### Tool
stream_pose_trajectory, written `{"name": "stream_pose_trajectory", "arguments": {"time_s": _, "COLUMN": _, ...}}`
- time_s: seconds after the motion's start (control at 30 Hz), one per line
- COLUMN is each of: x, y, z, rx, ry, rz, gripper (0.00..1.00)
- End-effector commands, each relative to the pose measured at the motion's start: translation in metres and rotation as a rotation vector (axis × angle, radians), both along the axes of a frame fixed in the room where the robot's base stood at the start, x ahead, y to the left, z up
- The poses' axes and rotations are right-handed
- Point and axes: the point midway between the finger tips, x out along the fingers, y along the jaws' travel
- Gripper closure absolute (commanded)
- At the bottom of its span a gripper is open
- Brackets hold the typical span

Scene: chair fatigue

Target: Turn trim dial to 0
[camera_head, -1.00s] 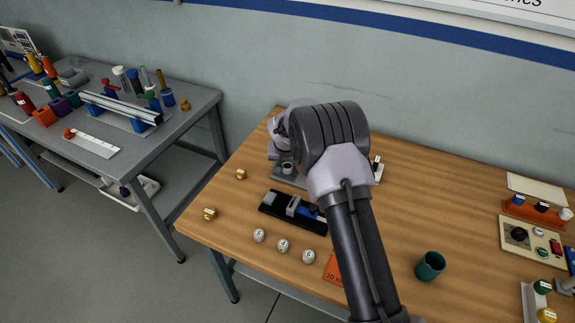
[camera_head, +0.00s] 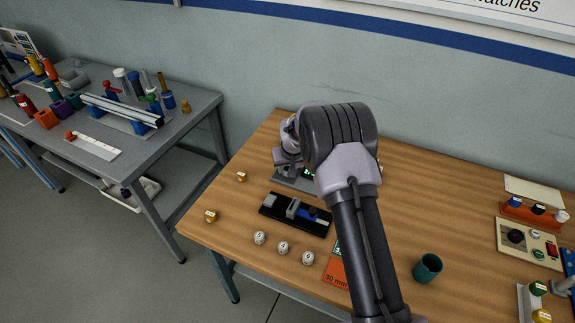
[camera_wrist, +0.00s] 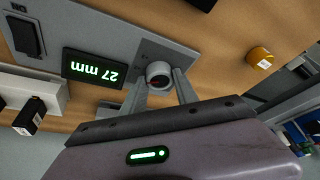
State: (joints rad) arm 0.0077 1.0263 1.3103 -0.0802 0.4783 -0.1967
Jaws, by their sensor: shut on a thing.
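The trim dial (camera_wrist: 158,73), a small grey round knob with a dark face and a red mark, sits on a grey plate (camera_wrist: 190,58) in the wrist view. My gripper (camera_wrist: 160,84) is shut on the dial, one finger on each side. Next to it a black display (camera_wrist: 94,70) shows "27 mm" in green, upside down in this view. In the head view the grey device (camera_head: 290,182) is mostly hidden behind my arm, with a bit of green display (camera_head: 308,173) showing. The dial itself is hidden there.
A black slide fixture (camera_head: 295,214), several numbered white balls (camera_head: 283,248), an orange card (camera_head: 335,270) and a green cup (camera_head: 428,268) are on the wooden table (camera_head: 400,225). A yellow knob-like piece (camera_wrist: 261,57) lies beside the device. A control panel (camera_head: 528,240) stands at right.

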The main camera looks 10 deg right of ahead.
Motion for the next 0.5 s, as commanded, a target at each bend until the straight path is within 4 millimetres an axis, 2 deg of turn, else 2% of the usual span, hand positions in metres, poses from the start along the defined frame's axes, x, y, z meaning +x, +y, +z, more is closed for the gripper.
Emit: {"name": "stream_pose_trajectory", "arguments": {"time_s": 0.5, "x": 0.002, "y": -0.003, "z": -0.003, "rx": 0.002, "ry": -0.003, "rz": 0.483, "gripper": 1.0}}
